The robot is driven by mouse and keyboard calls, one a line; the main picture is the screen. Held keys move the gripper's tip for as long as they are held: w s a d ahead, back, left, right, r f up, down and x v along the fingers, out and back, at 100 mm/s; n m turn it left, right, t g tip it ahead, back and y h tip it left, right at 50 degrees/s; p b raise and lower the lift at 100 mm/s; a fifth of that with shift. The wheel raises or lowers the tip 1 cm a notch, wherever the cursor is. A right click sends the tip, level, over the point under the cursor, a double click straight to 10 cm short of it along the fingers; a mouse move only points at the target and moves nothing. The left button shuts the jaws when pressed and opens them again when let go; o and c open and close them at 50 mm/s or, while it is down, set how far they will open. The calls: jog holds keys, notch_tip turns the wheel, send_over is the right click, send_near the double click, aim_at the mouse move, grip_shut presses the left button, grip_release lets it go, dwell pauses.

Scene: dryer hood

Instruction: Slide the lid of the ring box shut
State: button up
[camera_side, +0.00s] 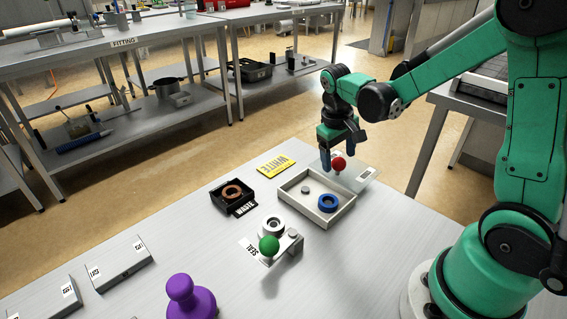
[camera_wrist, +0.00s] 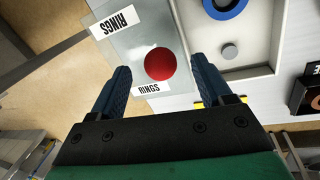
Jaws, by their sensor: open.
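The ring box (camera_side: 333,215) is a shallow cream tray on the table, its inside largely uncovered. It holds a blue ring (camera_side: 328,203) and a small grey disc (camera_side: 305,190); both also show at the top of the wrist view. Its clear lid (camera_wrist: 138,45) with RINGS labels sticks out past the box's far right side in the side view. A red ball knob (camera_side: 339,164) stands on the lid. My gripper (camera_wrist: 160,75) is open, its two blue fingers on either side of the red knob (camera_wrist: 160,64).
A black waste tray (camera_side: 232,203) with a copper-coloured ring stands left of the box. A yellow WHITE sign (camera_side: 276,165) lies behind it. A green ball knob (camera_side: 269,244) on a seal fixture and a purple knob (camera_side: 190,298) stand nearer the front.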

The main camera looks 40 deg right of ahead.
jog(key=shift+d+f, duration=0.1)
jog(key=shift+f, duration=0.65)
grip_shut()
dwell(0.9)
